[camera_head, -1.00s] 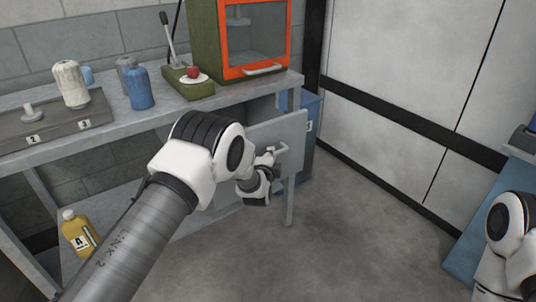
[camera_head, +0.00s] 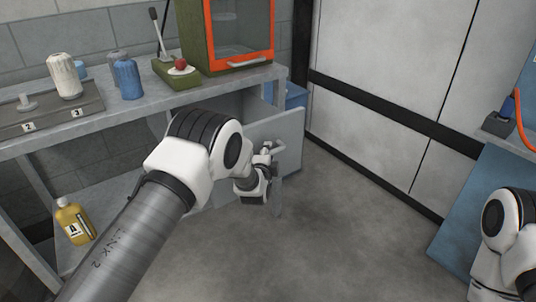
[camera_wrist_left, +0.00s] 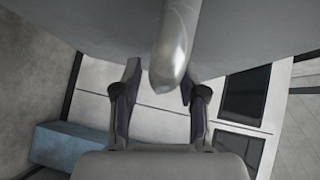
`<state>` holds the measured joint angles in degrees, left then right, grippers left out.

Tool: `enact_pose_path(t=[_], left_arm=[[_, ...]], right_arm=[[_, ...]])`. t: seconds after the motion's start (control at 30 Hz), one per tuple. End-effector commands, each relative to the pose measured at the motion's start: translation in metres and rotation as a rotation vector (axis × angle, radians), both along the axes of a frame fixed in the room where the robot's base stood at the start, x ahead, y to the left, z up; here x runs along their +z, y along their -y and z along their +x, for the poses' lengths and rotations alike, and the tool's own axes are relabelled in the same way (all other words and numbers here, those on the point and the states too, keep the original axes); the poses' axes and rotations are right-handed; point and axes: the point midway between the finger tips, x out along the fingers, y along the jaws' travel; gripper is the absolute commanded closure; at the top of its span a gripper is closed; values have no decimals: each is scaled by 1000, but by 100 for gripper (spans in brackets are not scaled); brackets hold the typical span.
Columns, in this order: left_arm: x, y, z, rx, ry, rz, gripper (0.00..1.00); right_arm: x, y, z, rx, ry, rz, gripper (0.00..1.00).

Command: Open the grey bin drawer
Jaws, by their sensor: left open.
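The grey bin drawer (camera_head: 287,135) is under the right end of the bench and stands partly out, with its front panel clear of the bench edge. Its handle (camera_head: 272,148) is on the front panel, partly hidden by my left gripper (camera_head: 267,158). In the left wrist view, the rounded grey handle (camera_wrist_left: 175,50) comes down between the two dark fingers of my left gripper (camera_wrist_left: 158,95). My right gripper is out of view.
A yellow bottle (camera_head: 73,220) sits on the lower shelf. A blue bin (camera_head: 293,95) stands behind the drawer. The floor (camera_head: 340,220) in front is clear.

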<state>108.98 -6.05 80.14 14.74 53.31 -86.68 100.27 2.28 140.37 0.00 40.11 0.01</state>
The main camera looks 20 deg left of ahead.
Motion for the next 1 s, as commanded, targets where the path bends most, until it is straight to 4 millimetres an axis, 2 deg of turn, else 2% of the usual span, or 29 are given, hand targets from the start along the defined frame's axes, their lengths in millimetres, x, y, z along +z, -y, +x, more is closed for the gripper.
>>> enact_pose_path(t=[0.27,0.37,0.6,0.7,0.8,1.0], left_arm=[[1,1,-7,0,-1,0,59],[4,3,-23,0,-2,1,59],[12,10,-84,-1,-3,3,59],[15,12,-103,-2,-2,2,59],[16,13,-115,-1,-2,1,59],[17,13,-118,0,0,0,59]], right_arm=[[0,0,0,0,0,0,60],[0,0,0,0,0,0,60],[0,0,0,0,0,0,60],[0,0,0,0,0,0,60],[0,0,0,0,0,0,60],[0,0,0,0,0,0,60]])
